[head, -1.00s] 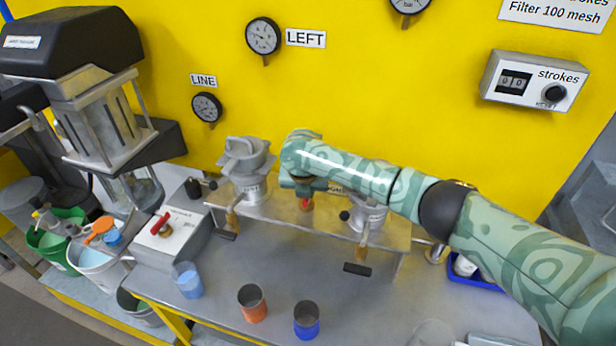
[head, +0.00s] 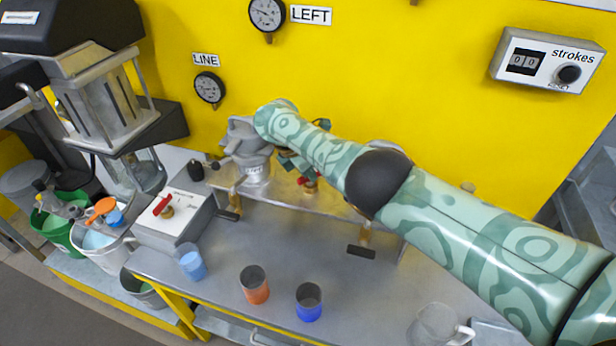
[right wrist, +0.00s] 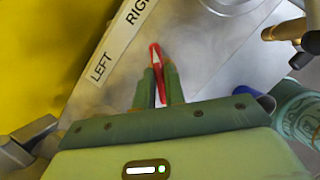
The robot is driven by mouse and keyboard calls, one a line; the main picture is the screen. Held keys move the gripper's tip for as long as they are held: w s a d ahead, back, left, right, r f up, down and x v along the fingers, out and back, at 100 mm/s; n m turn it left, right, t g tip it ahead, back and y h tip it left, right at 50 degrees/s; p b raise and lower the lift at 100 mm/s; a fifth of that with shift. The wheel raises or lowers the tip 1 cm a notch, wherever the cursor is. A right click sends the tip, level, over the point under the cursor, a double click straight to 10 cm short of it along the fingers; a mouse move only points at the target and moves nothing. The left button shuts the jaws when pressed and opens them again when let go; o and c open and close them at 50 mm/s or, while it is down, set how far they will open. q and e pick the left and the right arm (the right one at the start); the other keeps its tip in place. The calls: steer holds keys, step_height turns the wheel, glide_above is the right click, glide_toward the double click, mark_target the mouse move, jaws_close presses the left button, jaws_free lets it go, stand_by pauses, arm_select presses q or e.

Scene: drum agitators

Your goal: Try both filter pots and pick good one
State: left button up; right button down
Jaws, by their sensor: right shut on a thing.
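The left filter pot (head: 254,172) stands upright on the metal stand in the head view, with a brass tap below it. The right filter pot is mostly hidden behind my right arm in the head view; its brass tap (head: 365,236) shows below. My right gripper (right wrist: 159,82) is shut on a red lever (right wrist: 155,56), between the two pots. The red lever also shows in the head view (head: 308,183). A white label reading LEFT (right wrist: 102,68) and partly RIGHT lies beside the lever. My left gripper is not in view.
The LEFT gauge (head: 267,14) and LINE gauge (head: 208,88) hang on the yellow wall. The strokes counter (head: 549,60) reads 00. A red-handled control box (head: 170,218), blue, orange (head: 254,290) and dark-blue (head: 309,308) cups, and a clear mug (head: 436,326) stand on the bench.

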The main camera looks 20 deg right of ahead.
steer(key=shift+m+b, duration=0.5)
steer(key=shift+b, duration=0.1)
steer(key=c, duration=1.5)
jaws_free()
steer(key=shift+o, duration=0.2)
steer(key=p+v, duration=0.1)
steer(key=v, duration=0.2)
steer(key=p+v, duration=0.2)
steer(key=v, duration=0.1)
steer(key=p+v, duration=0.1)
steer(key=v, duration=0.2)
steer(key=shift+w+d, duration=0.15)
steer(key=shift+w, duration=0.1)
steer(key=p+v, duration=0.1)
steer(key=v, duration=0.6)
steer(key=shift+a+r+p, duration=0.2)
steer(key=shift+p, duration=0.1)
